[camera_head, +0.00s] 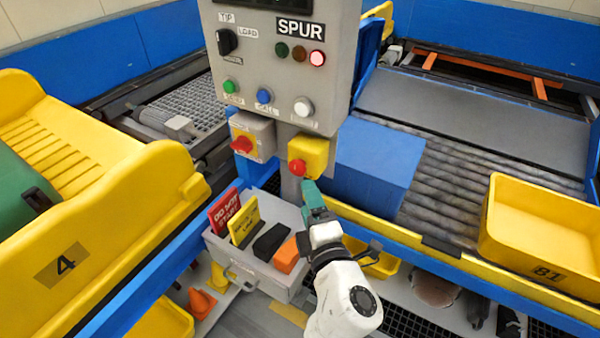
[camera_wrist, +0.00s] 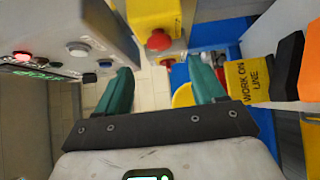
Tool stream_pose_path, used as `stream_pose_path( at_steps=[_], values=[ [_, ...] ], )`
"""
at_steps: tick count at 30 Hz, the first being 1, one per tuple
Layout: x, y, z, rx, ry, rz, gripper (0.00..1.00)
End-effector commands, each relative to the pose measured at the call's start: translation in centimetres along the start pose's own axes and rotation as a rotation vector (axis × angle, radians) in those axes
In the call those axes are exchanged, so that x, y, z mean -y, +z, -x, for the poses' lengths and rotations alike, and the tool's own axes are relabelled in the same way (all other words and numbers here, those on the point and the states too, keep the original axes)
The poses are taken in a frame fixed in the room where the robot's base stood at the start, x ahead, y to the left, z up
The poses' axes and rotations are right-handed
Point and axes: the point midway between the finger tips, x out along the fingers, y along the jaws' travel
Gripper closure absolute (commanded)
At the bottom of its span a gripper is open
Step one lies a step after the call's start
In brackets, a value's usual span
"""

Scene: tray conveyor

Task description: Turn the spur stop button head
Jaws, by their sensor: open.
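The stop button's red round head (camera_head: 298,168) stands out from a yellow box (camera_head: 315,148) below the SPUR panel. In the wrist view the red head (camera_wrist: 158,40) and yellow box (camera_wrist: 152,14) are at top centre, beyond the fingertips. My gripper (camera_head: 310,186) is just below and to the right of the head in the head view. In the wrist view my gripper (camera_wrist: 160,63) has its two teal fingers spread apart with nothing between them. The head lies roughly in line with the gap. I see no contact with it.
The grey SPUR panel (camera_head: 265,70) has lamps and buttons. A grey box with a red knob (camera_head: 242,145) hangs left of the stop button. A blue block (camera_head: 375,165) is close right. A grey tray (camera_head: 220,250) below holds signs and dark and orange blocks.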

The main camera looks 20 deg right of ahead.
Motion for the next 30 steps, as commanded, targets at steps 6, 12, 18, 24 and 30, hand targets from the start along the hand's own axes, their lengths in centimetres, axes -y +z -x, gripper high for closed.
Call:
stream_pose_path(
  at_steps=[6,12,18,24,30],
  values=[
    [-0.3,0.1,-4.2,0.002,0.001,-0.002,0.31],
    [-0.1,0.1,-7.1,0.003,0.0,-0.003,0.31],
    [0.0,0.1,-8.3,0.002,-0.001,-0.003,0.31],
    [0.0,0.1,-8.5,0.002,0.0,-0.004,0.31],
    [0.0,0.1,-8.4,0.002,-0.001,-0.004,0.42]
  ],
)
